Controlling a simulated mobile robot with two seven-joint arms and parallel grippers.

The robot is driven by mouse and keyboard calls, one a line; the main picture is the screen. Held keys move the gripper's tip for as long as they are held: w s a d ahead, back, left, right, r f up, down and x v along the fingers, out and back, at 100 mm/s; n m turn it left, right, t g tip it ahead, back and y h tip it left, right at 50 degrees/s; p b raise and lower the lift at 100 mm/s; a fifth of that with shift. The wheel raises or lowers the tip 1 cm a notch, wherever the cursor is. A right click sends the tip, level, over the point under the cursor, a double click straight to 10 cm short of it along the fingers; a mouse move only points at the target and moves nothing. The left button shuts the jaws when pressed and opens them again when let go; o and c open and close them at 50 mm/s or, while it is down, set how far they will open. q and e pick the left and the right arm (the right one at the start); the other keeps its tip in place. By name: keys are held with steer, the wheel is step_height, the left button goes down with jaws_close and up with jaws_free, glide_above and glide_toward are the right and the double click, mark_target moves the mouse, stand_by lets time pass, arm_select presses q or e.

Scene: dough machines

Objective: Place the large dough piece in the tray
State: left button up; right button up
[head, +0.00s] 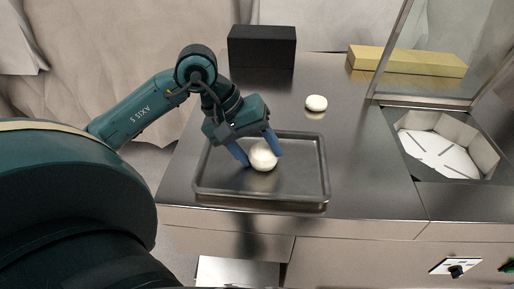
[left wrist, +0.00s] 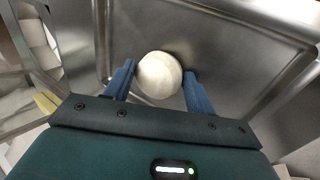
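The large dough piece (head: 264,156) is a round, pale ball within the outline of the dark metal tray (head: 318,172). It also shows in the left wrist view (left wrist: 159,75). My left gripper (head: 263,158) reaches down over the tray with one blue finger on each side of the ball. In the left wrist view, the fingers of my left gripper (left wrist: 159,72) meet the ball's sides with no clear gap, so it looks shut on it. I cannot tell whether the ball touches the tray floor. My right gripper is not in view.
A smaller pale dough piece (head: 316,103) lies on the steel counter behind the tray. A black box (head: 262,46) and a yellow block (head: 408,60) stand at the back. A machine with an open, faceted bowl (head: 447,142) is at the right.

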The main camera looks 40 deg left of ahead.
arm_select(q)
steer(key=shift+r, duration=0.1)
steer(key=shift+r+p, duration=0.15)
steer(key=shift+p, duration=0.25)
steer(key=b+v, duration=0.1)
steer(key=v, duration=1.1)
steer(key=shift+b, duration=0.3)
